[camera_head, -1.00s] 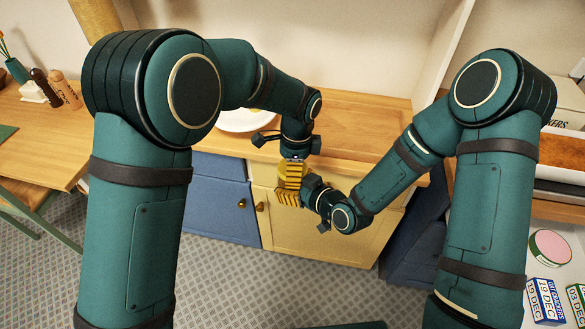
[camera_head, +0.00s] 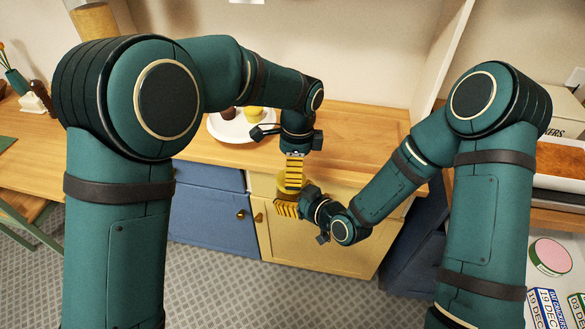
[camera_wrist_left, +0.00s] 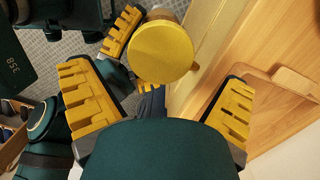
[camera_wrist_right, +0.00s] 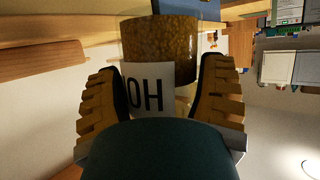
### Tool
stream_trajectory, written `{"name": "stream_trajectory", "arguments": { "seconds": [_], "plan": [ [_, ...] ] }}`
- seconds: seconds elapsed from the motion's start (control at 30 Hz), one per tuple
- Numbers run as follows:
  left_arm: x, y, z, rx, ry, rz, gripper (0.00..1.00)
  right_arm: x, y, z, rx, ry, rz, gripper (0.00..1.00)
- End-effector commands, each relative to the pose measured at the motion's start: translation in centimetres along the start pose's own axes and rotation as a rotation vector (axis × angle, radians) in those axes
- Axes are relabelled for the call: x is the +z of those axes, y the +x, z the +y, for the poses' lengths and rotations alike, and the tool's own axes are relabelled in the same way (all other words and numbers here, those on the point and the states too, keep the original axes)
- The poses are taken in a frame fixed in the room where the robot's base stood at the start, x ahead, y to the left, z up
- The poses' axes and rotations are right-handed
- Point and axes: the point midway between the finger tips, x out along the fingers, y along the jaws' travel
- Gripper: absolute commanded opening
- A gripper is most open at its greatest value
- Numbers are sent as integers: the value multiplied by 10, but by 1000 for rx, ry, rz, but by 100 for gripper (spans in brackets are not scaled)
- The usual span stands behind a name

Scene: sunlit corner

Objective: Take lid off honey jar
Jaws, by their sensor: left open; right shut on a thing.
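The honey jar (camera_wrist_right: 160,42), amber with a white label (camera_wrist_right: 150,88) reading "OH", is between the fingers of my right gripper (camera_wrist_right: 160,105), which is shut on it. In the head view that gripper (camera_head: 287,208) holds the jar (camera_head: 282,186) in front of the cream cabinet. The round yellow lid (camera_wrist_left: 160,51) shows from above in the left wrist view, over the jar; the seam between them is hidden. My left gripper (camera_wrist_left: 158,85) is open, its fingers spread to either side below the lid in that picture. In the head view it (camera_head: 293,173) is just above my right gripper.
A wooden counter (camera_head: 350,125) is behind the grippers, with a white plate (camera_head: 222,130) carrying small brown and yellow items. Blue (camera_head: 210,205) and cream (camera_head: 330,235) cabinet fronts are below. A pink-topped round tin (camera_head: 551,255) and date boxes are at right.

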Motion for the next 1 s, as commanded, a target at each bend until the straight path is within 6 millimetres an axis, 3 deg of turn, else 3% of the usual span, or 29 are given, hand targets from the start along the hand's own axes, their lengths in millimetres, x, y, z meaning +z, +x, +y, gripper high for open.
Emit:
{"name": "stream_trajectory", "arguments": {
  "seconds": [0.4,0.6,0.77,1.0],
  "plan": [
    [-1,-23,1,8,454,5,100,-1,0,0,0,-1,2,0],
    [1,-32,0,-5,569,1,100,-1,0,0,0,-1,2,0],
    [1,-18,0,-4,583,-2,100,-1,0,0,0,-1,2,0],
    [1,18,0,-3,582,-1,100,-1,0,0,0,-1,2,0]
  ]
}}
